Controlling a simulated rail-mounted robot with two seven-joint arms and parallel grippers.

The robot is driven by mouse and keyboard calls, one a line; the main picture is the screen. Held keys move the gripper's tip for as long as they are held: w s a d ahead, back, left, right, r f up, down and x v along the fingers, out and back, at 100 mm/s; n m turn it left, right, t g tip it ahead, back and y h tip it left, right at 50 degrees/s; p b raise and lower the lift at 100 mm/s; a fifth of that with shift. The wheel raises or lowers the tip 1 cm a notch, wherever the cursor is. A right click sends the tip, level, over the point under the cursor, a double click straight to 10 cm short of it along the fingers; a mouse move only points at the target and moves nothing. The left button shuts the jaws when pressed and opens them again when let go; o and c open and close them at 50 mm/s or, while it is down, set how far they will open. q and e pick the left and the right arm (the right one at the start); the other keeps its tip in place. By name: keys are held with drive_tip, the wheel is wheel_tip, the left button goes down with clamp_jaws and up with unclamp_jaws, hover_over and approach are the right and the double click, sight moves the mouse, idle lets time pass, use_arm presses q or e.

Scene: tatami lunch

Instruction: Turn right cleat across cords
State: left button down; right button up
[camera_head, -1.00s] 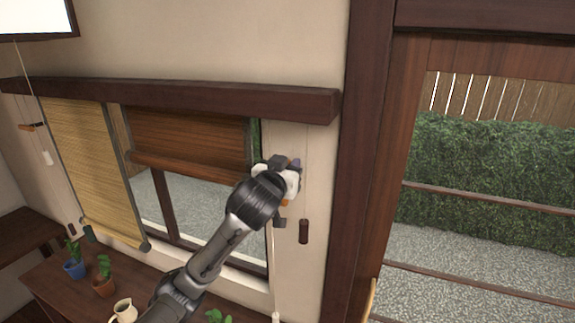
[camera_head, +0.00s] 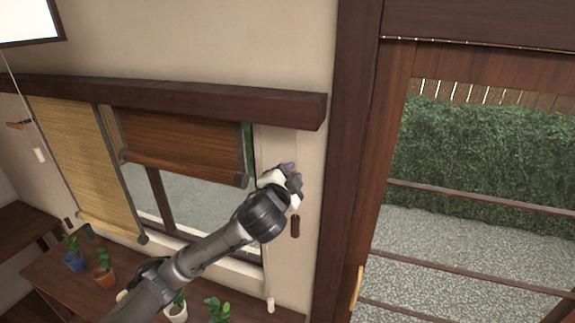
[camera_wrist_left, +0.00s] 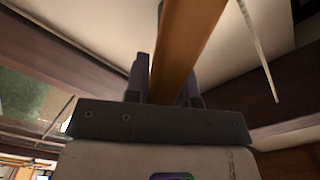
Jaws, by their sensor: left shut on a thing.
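My left gripper (camera_head: 290,172) is at the wall strip between the window and the dark post. In the left wrist view, its two dark fingers (camera_wrist_left: 166,82) are shut on an orange-brown wooden bar, which looks like the right cleat (camera_wrist_left: 190,40). The bar runs up and to the right from between the fingers. In the head view the gripper hides this cleat. A pale cord (camera_wrist_left: 258,50) passes to the right of the bar in the wrist view, apart from it. Whether cords lie around the cleat cannot be seen. My right gripper is out of view.
A dark cord pull (camera_head: 295,226) hangs just below the gripper, and a white pull (camera_head: 270,304) hangs lower. The brown blind (camera_head: 180,145) and yellow blind (camera_head: 88,165) are to the left. Another cleat (camera_head: 18,125) is at far left. Potted plants (camera_head: 103,275) stand on the shelf below.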

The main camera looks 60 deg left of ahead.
use_arm(q)
drive_tip(key=shift+w+d+f+m+p, duration=0.1)
drive_tip(key=shift+f+m+p, duration=0.4)
drive_tip(key=shift+m, duration=0.65)
drive_tip(key=shift+w+d+f+m+p, duration=0.15)
drive_tip(key=shift+m+p, duration=0.55)
drive_tip(key=shift+m, duration=0.5)
drive_tip(key=shift+s+d+f+m+p, duration=0.1)
drive_tip(key=shift+f+m+p, duration=0.4)
drive_tip(key=shift+m, duration=0.65)
drive_tip(key=c, duration=1)
unclamp_jaws()
drive_tip(key=shift+o, duration=0.2)
